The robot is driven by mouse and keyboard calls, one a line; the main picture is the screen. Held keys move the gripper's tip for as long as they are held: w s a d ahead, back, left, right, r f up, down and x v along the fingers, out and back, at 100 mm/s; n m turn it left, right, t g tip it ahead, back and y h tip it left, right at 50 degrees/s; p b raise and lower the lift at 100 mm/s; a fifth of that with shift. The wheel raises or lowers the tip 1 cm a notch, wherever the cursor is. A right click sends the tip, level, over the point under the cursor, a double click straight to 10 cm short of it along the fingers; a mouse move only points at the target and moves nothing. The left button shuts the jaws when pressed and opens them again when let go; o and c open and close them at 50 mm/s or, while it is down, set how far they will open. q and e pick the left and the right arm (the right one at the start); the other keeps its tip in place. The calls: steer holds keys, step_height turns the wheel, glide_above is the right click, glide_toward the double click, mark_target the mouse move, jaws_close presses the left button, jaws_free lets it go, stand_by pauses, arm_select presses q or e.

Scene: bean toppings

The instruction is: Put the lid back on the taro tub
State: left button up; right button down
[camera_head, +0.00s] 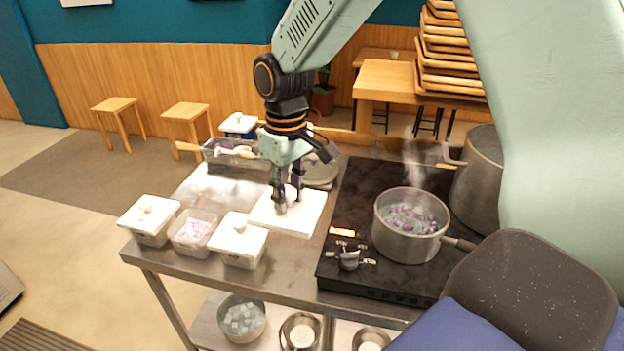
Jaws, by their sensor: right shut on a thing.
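The taro tub (195,236) is a clear open tub with pale pink-purple pieces in it. It stands near the counter's front left, between two white-lidded tubs. My right gripper (287,204) points down, right of and behind these tubs. It is shut on the lid (306,212), a white, flat, square piece; the fingers hide the knob. The lid is apart from the taro tub, and its height above the counter is hard to tell. My left gripper is not in view.
Lidded tubs (149,222) (239,243) flank the taro tub closely. A steaming pot (404,243) of purple pieces stands on the black cooktop (345,279) at right, with a taller pot (478,185) behind. A tray with utensils (232,158) lies at the back left.

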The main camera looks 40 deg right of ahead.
mark_target(273, 220)
steer(key=a, duration=0.1)
steer(key=s+a, duration=0.1)
steer(key=a, duration=0.2)
steer(key=shift+s+a+f, duration=0.2)
steer(key=shift+s+a, duration=0.15)
steer(key=shift+s, duration=0.05)
arm_select(q)
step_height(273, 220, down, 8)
steer(key=b, duration=0.7)
steer(key=shift+b, duration=0.4)
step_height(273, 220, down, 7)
steer(key=b, duration=0.6)
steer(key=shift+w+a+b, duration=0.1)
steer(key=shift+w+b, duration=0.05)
steer(key=shift+b, duration=0.25)
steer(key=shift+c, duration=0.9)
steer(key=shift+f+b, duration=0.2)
steer(key=shift+b, duration=0.1)
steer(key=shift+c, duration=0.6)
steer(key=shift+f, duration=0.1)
arm_select(e)
steer(key=s+a+f+m, duration=0.1)
steer(key=a+f, duration=0.2)
steer(key=f, duration=0.6)
steer(key=s+a+f+m, duration=0.1)
steer(key=s+a+f, duration=0.1)
steer(key=f, duration=0.6)
steer(key=shift+s+a+f+m, duration=0.15)
steer(key=shift+a+f+m, duration=0.2)
steer(key=shift+a, duration=0.3)
